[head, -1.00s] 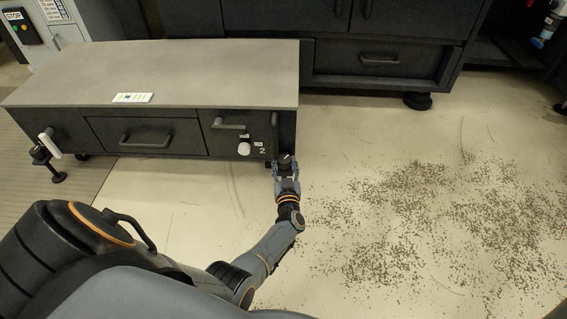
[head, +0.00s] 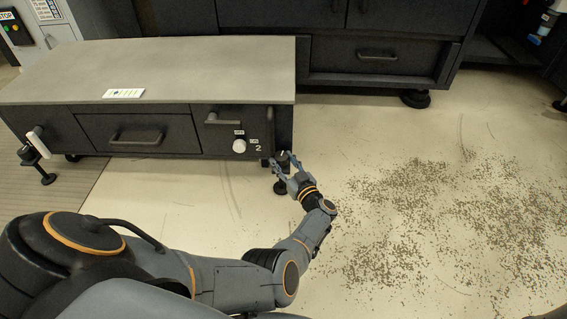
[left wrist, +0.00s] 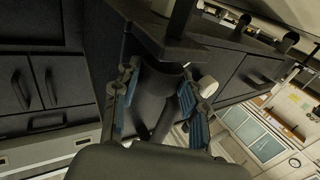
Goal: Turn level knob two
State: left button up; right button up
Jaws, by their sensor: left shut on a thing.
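The dark level knob (head: 283,156) is at the lower right front corner of the grey-topped cabinet, near the label "2" (head: 258,148). My left gripper (head: 283,164) is shut around it, its arm reaching in from the lower left. In the left wrist view the dark knob (left wrist: 160,82) stands between the two blue-padded fingers (left wrist: 158,98), which press on its sides. The gripper partly hides the knob in the head view. My right gripper is out of view.
A white round knob (head: 239,146) sits on the cabinet front just left of my gripper. Scattered chips (head: 420,210) cover the floor at right. A white lever (head: 37,141) is at the cabinet's left end.

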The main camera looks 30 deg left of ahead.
pick_arm(q)
jog(key=o, duration=1.1)
jog(key=shift+o, duration=0.2)
